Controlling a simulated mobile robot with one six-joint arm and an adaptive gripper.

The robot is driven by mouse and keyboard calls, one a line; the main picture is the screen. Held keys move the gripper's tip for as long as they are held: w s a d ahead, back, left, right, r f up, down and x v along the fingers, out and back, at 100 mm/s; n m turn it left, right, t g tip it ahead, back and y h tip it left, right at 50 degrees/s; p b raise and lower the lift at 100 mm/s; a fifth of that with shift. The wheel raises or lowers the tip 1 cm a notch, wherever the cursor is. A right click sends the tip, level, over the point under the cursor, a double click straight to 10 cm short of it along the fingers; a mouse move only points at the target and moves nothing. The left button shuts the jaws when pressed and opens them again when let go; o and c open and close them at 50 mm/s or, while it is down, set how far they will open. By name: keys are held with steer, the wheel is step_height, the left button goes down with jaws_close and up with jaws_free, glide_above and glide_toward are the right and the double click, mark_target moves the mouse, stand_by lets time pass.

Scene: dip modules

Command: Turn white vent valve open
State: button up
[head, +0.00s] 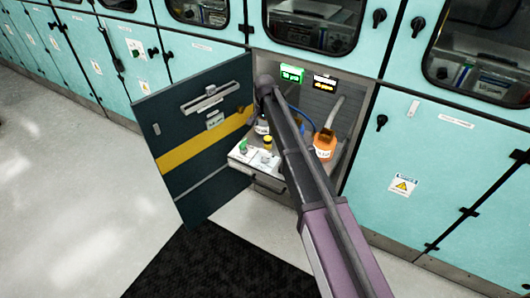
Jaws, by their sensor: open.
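My arm reaches from the bottom right up into an open cabinet bay (358,100). Its far end bends at the front of the bay, and my gripper cannot be made out there, hidden by the arm. I cannot make out a white vent valve. A pull-out shelf (280,187) in the bay carries a white panel with a green-topped part (243,146) and a yellow-topped part (267,141). An orange container (323,147) with a hose stands to the right of my arm. The middle of the shelf is hidden by the arm.
The dark cabinet door (190,125) with a yellow stripe stands open on the left. Green (291,74) and amber (325,83) displays are at the top of the bay. Closed teal cabinets flank it. A black mat (205,268) lies on the clear floor in front.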

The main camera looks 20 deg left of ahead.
mark_target(265, 151)
steer(key=shift+f+b, duration=6.7)
steer(key=shift+f, duration=0.15)
steer(key=shift+c, duration=0.2)
steer(key=c, duration=0.9)
